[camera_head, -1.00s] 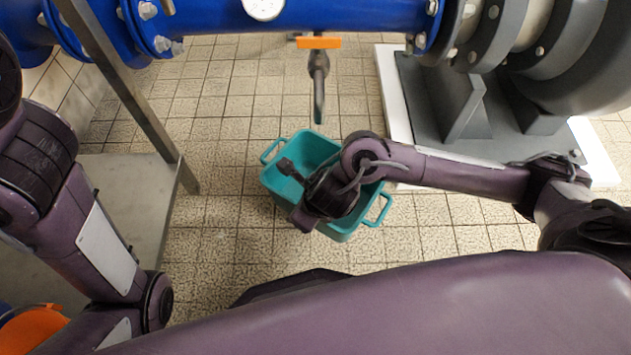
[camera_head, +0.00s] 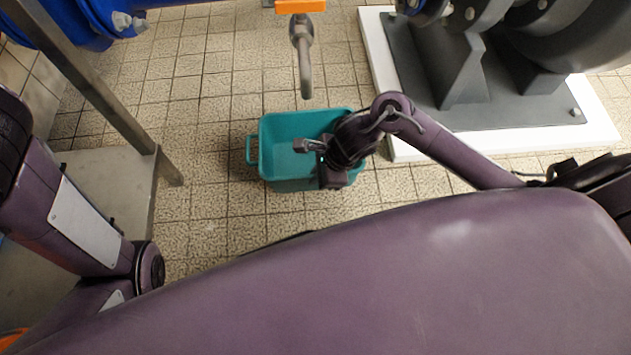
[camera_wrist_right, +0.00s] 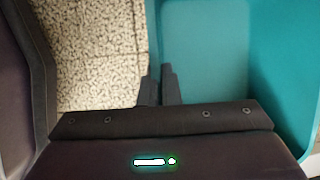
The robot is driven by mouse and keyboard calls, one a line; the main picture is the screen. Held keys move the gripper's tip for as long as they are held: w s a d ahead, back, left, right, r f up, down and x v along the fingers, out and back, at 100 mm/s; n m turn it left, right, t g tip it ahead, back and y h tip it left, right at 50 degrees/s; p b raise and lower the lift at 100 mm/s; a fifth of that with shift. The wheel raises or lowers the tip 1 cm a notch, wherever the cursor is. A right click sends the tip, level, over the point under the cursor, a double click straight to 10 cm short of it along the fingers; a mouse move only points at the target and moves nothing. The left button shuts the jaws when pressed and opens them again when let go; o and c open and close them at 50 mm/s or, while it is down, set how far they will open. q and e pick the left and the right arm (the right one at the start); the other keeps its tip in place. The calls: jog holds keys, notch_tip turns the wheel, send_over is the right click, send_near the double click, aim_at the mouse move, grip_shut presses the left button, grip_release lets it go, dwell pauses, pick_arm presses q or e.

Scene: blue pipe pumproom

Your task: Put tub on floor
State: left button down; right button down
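The teal tub (camera_head: 284,133) is upright in the middle of the head view, over the tiled floor (camera_head: 215,205). I cannot tell whether its base touches the floor. My right gripper (camera_head: 333,181) is at the tub's near long wall, with its arm covering the right part of the tub. In the right wrist view, the fingers (camera_wrist_right: 160,86) are close together on the wall of the tub (camera_wrist_right: 205,50), with the inside on the right and floor tiles on the left. My left arm shows at the left, but its gripper is out of view.
A grey pump base on a white plinth (camera_head: 545,140) stands to the right. A metal-legged stand (camera_head: 150,150) is at the left. A pipe spout with an orange handle (camera_head: 300,6) hangs just beyond the tub. Floor is open left of the tub.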

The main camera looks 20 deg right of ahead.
notch_tip(320, 180, down, 4)
jog(key=shift+r+b, duration=0.2)
jog(key=shift+b, duration=0.9)
jog(key=c, duration=1.6)
grip_release()
jog(key=shift+c, duration=0.2)
